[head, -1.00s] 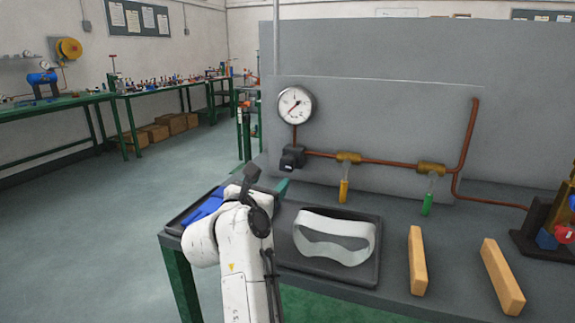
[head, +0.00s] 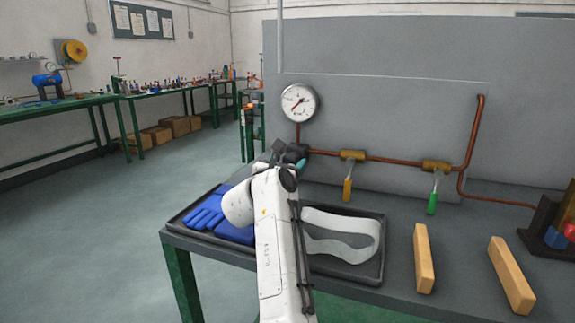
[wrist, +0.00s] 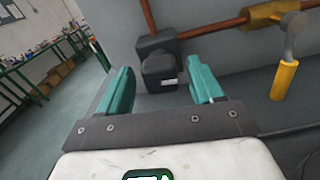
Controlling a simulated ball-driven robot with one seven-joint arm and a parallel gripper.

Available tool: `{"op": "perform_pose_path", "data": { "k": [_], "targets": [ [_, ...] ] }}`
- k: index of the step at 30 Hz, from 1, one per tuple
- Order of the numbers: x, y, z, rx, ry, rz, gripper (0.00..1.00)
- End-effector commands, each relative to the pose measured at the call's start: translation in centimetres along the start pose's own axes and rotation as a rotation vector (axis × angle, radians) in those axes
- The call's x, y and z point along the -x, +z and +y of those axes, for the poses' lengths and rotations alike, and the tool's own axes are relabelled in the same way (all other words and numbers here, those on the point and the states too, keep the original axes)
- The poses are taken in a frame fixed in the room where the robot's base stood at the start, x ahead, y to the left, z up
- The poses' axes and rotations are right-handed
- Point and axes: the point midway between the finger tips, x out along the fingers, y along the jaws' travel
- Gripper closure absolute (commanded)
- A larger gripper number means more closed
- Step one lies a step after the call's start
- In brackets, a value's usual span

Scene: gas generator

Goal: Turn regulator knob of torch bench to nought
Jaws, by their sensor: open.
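The regulator knob is a black block-shaped knob (wrist: 160,72) on a black body at the left end of the copper pipe, below the round white gauge (head: 298,102). In the wrist view it lies beyond and between my open teal fingers. My gripper (wrist: 163,88) is empty, and I see no contact with the knob. In the head view the knob (head: 295,152) is partly hidden by my wrist. The gauge has a dark needle pointing to the lower left; its figures are too small to read.
A yellow-handled valve (head: 348,188) and a green-handled valve (head: 433,202) hang from the pipe to the right. A black tray (head: 372,270) holds blue gloves (head: 206,213) and a pale band (head: 345,222). Two wooden bars (head: 423,258) lie on the bench. Open floor is at left.

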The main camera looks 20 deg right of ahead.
Motion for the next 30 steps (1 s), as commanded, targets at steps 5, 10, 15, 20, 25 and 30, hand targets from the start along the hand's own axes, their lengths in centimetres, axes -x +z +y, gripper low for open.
{"op": "perform_pose_path", "data": {
  "k": [5,10,15,20,25,30],
  "targets": [
    [0.02,-0.02,-0.01,0.000,0.000,0.000,0.46],
    [0.03,-0.02,-0.01,0.000,0.000,0.000,0.63],
    [0.03,-0.03,-0.01,0.000,0.000,0.000,0.79],
    [0.03,-0.03,-0.02,0.000,0.000,0.001,0.90],
    [0.04,0.14,0.02,0.016,0.000,0.001,0.90],
    [0.06,0.46,0.09,0.073,0.000,0.002,0.90]
  ]
}}
